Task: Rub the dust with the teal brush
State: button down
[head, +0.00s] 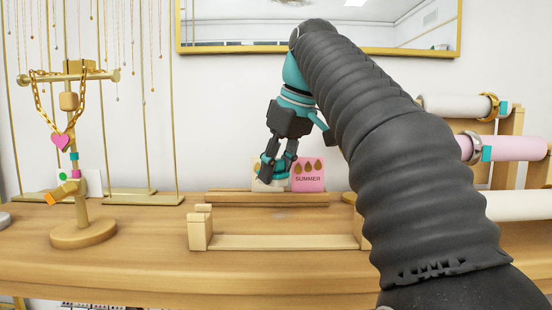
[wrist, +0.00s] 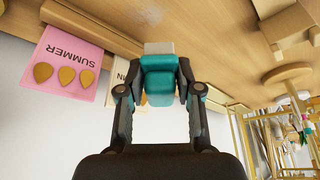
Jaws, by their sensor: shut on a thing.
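My gripper (head: 272,178) is shut on the teal brush, pointing down above the back of the wooden counter. The brush shows best in the wrist view, where its teal body (wrist: 158,85) sits between both fingers and its pale cream end (wrist: 158,48) points to the counter. In the head view the fingers hide most of the brush. The dust is a faint pale speckled patch (wrist: 148,15) on the counter in the wrist view, beyond the brush end. It is barely visible in the head view (head: 283,213). The brush looks apart from the dust.
A pink SUMMER card (head: 308,176) stands in a wooden holder (head: 235,197) close to my gripper. A low wooden rail (head: 285,242) with raised ends lies in front. A necklace stand (head: 82,234) is at left; bracelet rolls (head: 515,147) are at right.

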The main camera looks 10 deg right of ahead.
aim_at(280, 187)
notch_tip(280, 187, down, 6)
jog(key=shift+r+b, duration=0.1)
jog(key=shift+b, duration=0.2)
jog(key=shift+s+d+f, duration=0.15)
jog(key=shift+d+f, duration=0.15)
jog(key=shift+d, duration=0.35)
jog(key=shift+s+d+f+b, duration=0.15)
jog(key=shift+d+b, duration=0.15)
jog(key=shift+d, duration=0.45)
jog(key=shift+s+d+b, duration=0.15)
jog(key=shift+d+b, duration=0.1)
jog(key=shift+d, duration=0.45)
jog(key=shift+a+r, duration=0.25)
jog(key=shift+a, duration=0.05)
jog(key=a, duration=0.3)
jog(key=shift+w+a+p, duration=0.1)
jog(key=shift+w+p, duration=0.25)
jog(key=shift+p, duration=0.05)
jog(key=shift+a+r, duration=0.1)
jog(key=shift+a, duration=0.15)
notch_tip(280, 187, up, 7)
jog(key=shift+w+f+p, duration=0.1)
jog(key=shift+f+p, duration=0.05)
jog(key=shift+p, duration=0.3)
jog(key=shift+r, duration=0.5)
